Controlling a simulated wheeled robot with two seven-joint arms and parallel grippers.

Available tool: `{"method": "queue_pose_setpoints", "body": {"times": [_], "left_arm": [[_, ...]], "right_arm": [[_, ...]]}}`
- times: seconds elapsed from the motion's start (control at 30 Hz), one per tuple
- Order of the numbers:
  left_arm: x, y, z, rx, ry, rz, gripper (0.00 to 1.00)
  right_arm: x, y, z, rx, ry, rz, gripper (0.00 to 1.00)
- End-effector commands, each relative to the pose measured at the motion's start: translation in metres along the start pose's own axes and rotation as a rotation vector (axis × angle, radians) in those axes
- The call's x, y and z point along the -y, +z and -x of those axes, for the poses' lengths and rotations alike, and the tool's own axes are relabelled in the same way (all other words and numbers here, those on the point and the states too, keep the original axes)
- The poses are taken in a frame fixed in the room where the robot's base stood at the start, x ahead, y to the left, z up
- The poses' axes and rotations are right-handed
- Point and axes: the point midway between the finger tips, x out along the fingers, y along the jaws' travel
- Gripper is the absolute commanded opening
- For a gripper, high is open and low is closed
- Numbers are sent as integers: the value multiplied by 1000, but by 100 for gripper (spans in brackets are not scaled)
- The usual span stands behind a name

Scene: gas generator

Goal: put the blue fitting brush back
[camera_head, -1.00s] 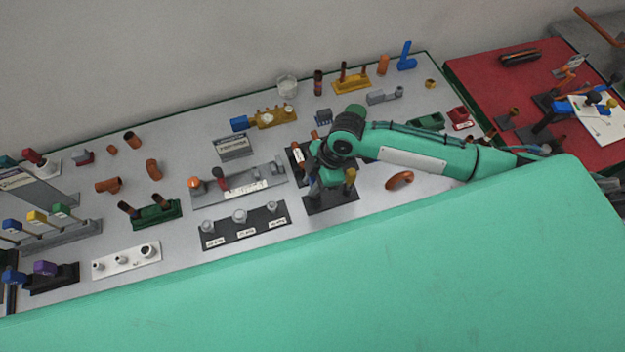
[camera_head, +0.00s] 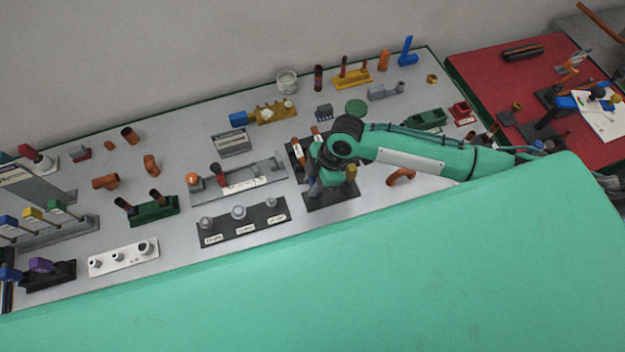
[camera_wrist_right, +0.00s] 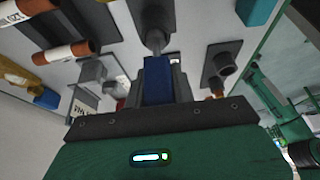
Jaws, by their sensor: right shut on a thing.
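My right gripper (camera_wrist_right: 158,92) is shut on the blue fitting brush (camera_wrist_right: 157,78), whose blue handle shows between the jaws in the right wrist view. A grey shaft runs from the handle toward a dark holder plate (camera_wrist_right: 140,12). I cannot tell whether the brush tip sits in the holder or above it. In the head view my right gripper (camera_head: 315,183) is at the left part of the small dark brush stand (camera_head: 335,200), and the arm hides much of the brush. A yellow-topped brush (camera_head: 350,172) stands at the right of that stand. My left gripper is out of view.
A dark rack with several grey fittings (camera_head: 240,226) lies just left of the stand. Labelled brown tubes (camera_wrist_right: 62,53) are close by in the wrist view. The red table (camera_head: 490,70) is farther right.

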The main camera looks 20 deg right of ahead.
Motion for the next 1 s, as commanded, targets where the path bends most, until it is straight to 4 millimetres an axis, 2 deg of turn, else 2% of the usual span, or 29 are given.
{"method": "queue_pose_setpoints", "body": {"times": [0.87, 0.9, 1.0], "left_arm": [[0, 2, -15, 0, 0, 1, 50], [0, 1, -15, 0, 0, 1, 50], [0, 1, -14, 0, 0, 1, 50]], "right_arm": [[0, 10, -25, -1, -1, 1, 6], [0, 10, -24, -1, 0, 1, 29], [0, 10, -24, 0, 0, 0, 49]]}}
